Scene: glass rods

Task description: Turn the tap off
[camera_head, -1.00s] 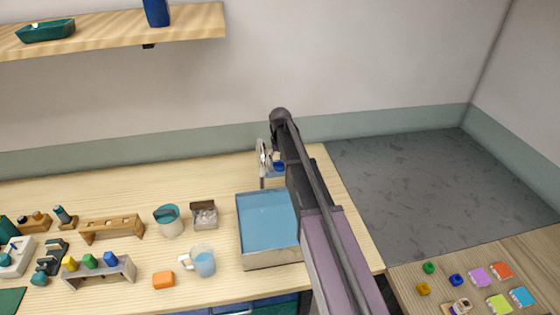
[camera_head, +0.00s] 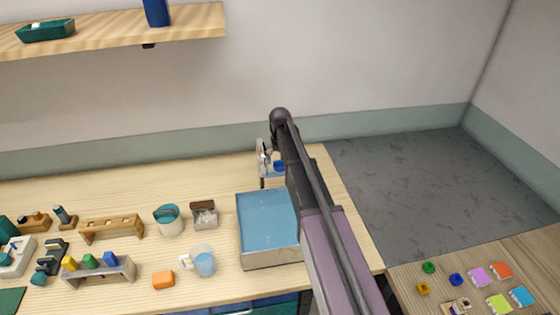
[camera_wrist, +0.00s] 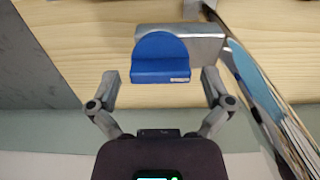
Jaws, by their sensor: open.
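The tap stands at the back of the sink (camera_head: 241,232). In the head view its blue lever (camera_head: 280,166) shows beside my arm, and a silvery upright part stands to its left. In the wrist view the blue lever (camera_wrist: 160,58), with a rounded top and flat lower edge, lies between the fingers of my gripper (camera_wrist: 161,80). A grey metal tap body (camera_wrist: 208,46) is behind it. My gripper is open, with a gap between each finger and the lever. In the head view my arm hides most of the gripper and part of the tap.
The sink basin holds a blue surface like water. To its left on the wooden counter (camera_head: 120,195) are a clear jug (camera_head: 203,260), a teal-topped cup (camera_head: 168,220), a small box (camera_head: 204,214) and an orange block (camera_head: 163,280). A side table (camera_head: 430,268) with small coloured pieces is at lower right.

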